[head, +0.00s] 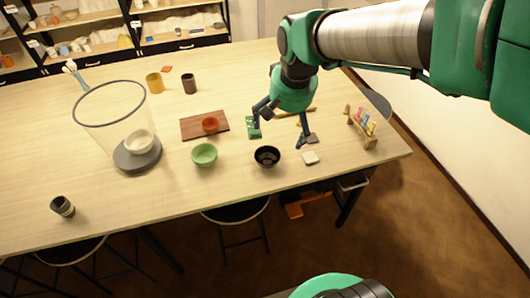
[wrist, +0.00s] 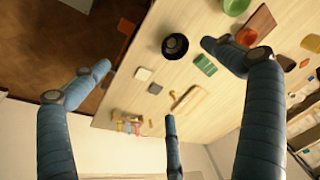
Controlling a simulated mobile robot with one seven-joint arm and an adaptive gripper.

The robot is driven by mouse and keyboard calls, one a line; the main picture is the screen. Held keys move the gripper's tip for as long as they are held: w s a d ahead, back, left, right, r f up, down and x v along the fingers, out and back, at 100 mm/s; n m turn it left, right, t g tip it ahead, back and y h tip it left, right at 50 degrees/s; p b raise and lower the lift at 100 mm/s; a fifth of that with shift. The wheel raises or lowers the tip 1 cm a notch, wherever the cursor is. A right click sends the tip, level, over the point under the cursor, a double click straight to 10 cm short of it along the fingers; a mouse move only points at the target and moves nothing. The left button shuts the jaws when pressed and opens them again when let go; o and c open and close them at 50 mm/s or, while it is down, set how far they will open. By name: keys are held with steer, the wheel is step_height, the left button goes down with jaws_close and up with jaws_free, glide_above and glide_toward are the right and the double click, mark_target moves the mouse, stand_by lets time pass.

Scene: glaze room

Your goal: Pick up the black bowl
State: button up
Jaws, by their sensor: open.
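The black bowl (head: 267,156) stands upright on the pale wooden table (head: 100,200), close to the front edge. In the wrist view the black bowl (wrist: 175,46) shows near the top, between the left and right fingers and apart from them. My gripper (head: 281,136) is open and empty, behind the bowl in the head view. The wrist view shows the blue fingers of my gripper (wrist: 156,62) spread wide. How high the fingertips are above the table is hard to tell.
A green bowl (head: 204,155) stands left of the black bowl. A red bowl (head: 210,125) sits on a brown board (head: 190,128). A green block (head: 254,132) lies beside one finger, a pale tile (head: 310,158) to the right. A small rack (head: 364,135) stands at the right edge.

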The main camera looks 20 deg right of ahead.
steer(key=w+f+m+g+p, duration=0.1)
steer(key=w+f+g, duration=0.1)
steer(key=w+f, duration=0.65)
steer(key=m, duration=0.2)
glide_above(267, 162)
step_height(267, 162, down, 8)
steer(key=shift+d+f+g+p, duration=0.2)
steer(key=shift+f+g+p, duration=0.05)
steer(key=shift+g+p, duration=0.15)
steer(key=shift+f, duration=0.1)
step_height(267, 162, down, 8)
steer(key=shift+f+b, duration=0.2)
steer(key=shift+b, duration=0.25)
steer(key=shift+a+f+b, duration=0.15)
steer(key=shift+f+b, duration=0.25)
steer(key=shift+f, duration=2.2)
